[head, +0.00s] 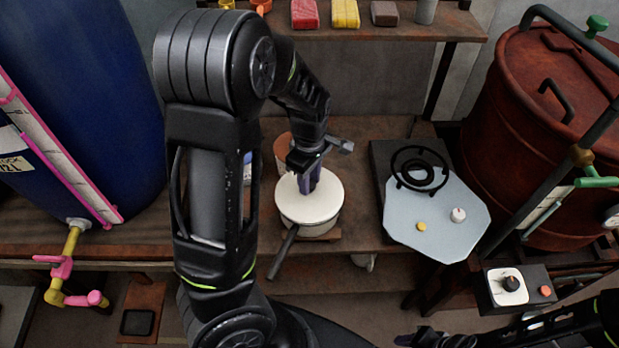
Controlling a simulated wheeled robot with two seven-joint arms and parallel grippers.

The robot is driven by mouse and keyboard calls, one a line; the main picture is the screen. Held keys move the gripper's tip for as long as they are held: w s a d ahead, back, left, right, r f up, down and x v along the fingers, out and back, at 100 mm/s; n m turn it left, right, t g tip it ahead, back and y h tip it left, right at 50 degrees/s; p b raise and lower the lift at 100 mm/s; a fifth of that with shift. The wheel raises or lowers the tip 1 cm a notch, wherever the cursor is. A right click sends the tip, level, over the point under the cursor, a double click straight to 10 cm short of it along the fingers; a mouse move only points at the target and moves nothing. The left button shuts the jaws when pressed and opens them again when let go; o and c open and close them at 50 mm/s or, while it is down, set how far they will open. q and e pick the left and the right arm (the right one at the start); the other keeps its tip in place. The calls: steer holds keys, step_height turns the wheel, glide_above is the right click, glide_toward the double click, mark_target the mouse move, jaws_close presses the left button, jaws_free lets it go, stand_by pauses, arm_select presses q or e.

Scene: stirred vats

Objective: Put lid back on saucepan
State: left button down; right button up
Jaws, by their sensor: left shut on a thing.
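The saucepan (305,226) stands on a small wooden board on the wooden bench, its dark handle (283,252) pointing toward me and slightly left. The pale round lid (322,200) is at the top of the pan and appears to cover its opening; I cannot tell whether it is fully seated. My left gripper (307,185) points down over the lid's middle and is shut, apparently on the lid's knob, which the fingers hide. Part of my right arm shows at the bottom right, but its fingertips cannot be made out clearly.
A burner ring (419,168) and a pale blue eight-sided board (437,215) with two small items lie right of the pan. A terracotta pot (282,152) stands behind it. A blue vat (80,100) is left, a rusty red vat (540,130) right. A shelf (390,33) runs above.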

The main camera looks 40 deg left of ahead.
stand_by(0.4)
arm_select(q)
steer(key=c, duration=1)
jaws_free()
steer(key=shift+o, duration=0.6)
steer(key=o, duration=0.4)
